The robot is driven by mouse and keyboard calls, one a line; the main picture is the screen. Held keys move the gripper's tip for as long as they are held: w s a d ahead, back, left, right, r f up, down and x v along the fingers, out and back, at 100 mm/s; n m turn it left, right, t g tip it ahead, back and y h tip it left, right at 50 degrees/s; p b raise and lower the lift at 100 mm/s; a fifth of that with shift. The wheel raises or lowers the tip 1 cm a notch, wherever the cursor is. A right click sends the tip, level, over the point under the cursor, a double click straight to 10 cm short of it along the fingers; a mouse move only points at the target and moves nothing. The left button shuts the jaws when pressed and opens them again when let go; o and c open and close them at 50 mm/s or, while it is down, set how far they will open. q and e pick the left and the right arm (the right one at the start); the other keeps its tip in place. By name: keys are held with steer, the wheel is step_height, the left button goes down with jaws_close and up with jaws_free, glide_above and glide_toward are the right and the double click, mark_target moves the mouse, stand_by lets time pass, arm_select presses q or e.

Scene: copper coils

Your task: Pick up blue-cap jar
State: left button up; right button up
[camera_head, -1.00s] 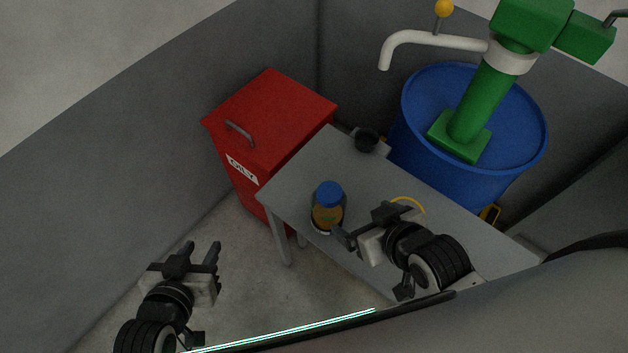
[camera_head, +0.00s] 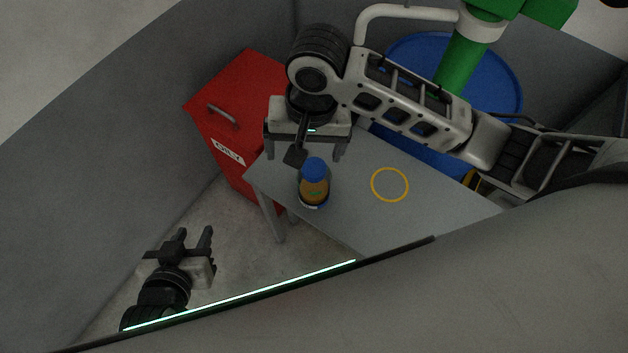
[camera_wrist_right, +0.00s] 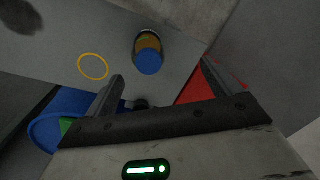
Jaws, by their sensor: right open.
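The blue-cap jar (camera_head: 314,186), with amber contents, stands upright on the grey table (camera_head: 355,215) near its front left edge. In the right wrist view the jar (camera_wrist_right: 148,50) lies beyond the fingertips, between their lines, with its blue cap towards the camera. My right gripper (camera_head: 304,153) is over the table's left end, just behind the jar in the head view; its fingers (camera_wrist_right: 163,72) are apart with nothing between them. My left gripper (camera_head: 195,236) is open and empty, low on the left, away from the table.
A yellow ring (camera_head: 374,184) lies on the table right of the jar. A red bin (camera_head: 205,120) stands at the table's left end. A blue drum (camera_head: 505,85) with a green pump (camera_head: 458,62) stands behind. A dark object (camera_wrist_right: 142,104) shows partly behind the gripper in the wrist view.

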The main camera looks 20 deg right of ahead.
mark_target(313, 167)
steer(key=shift+m+h, duration=0.6)
steer(key=shift+m, duration=0.2)
steer(key=f, duration=0.3)
steer(key=w+d+f+b, duration=0.1)
steer(key=f, duration=0.6)
steer(key=shift+w+d, duration=0.25)
steer(key=shift+d, duration=0.15)
step_height(313, 167, down, 5)
steer(key=shift+d+f+b, duration=0.1)
steer(key=shift+d+b, duration=0.05)
steer(key=shift+b, duration=0.4)
steer(key=c, duration=1.1)
steer(key=shift+c, duration=0.2)
